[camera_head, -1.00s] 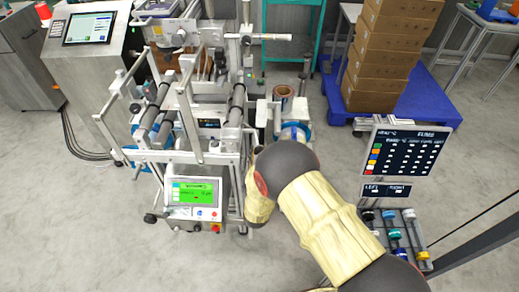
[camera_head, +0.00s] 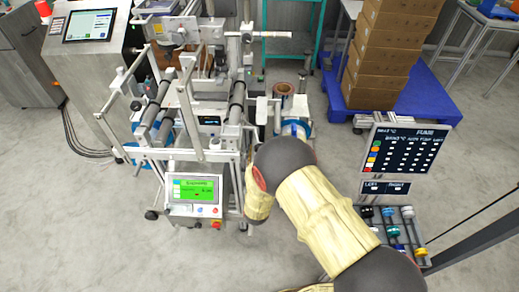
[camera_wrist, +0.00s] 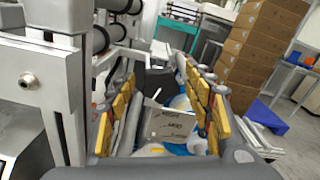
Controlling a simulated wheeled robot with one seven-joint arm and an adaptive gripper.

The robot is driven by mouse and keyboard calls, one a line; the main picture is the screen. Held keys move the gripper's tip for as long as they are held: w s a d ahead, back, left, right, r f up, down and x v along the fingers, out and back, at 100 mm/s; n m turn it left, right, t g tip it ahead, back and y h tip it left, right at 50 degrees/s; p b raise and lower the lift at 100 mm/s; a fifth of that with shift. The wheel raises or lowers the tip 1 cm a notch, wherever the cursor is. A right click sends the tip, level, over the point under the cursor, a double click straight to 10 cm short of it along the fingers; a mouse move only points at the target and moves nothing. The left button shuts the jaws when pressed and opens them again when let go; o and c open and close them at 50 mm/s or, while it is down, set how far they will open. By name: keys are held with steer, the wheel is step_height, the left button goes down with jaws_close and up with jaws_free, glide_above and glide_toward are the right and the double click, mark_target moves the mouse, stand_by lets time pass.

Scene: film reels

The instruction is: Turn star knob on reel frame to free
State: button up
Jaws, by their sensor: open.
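The reel frame (camera_head: 187,100) is a metal machine with upright posts and dark rollers, left of my arm in the head view. A blue reel (camera_head: 297,128) at its right side is partly hidden by my arm. I cannot pick out the star knob in either view. My gripper (camera_wrist: 157,88) is open in the wrist view, with yellow pads on both fingers. Between and beyond the fingers are a pale printed label (camera_wrist: 168,124) and blue round parts (camera_wrist: 193,143). I see no contact with them. In the head view my gripper is hidden by the arm.
A control box with a green screen (camera_head: 193,190) sits at the machine's front. A dark sign board (camera_head: 408,150) stands at the right above small coloured parts. Stacked cartons (camera_head: 383,50) rest on a blue pallet (camera_head: 420,103). Metal posts (camera_wrist: 72,110) stand close left of my gripper.

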steer(key=shift+s, duration=0.1)
steer(key=s, duration=1.1)
steer(key=shift+s+a, duration=0.2)
steer(key=shift+s, duration=0.2)
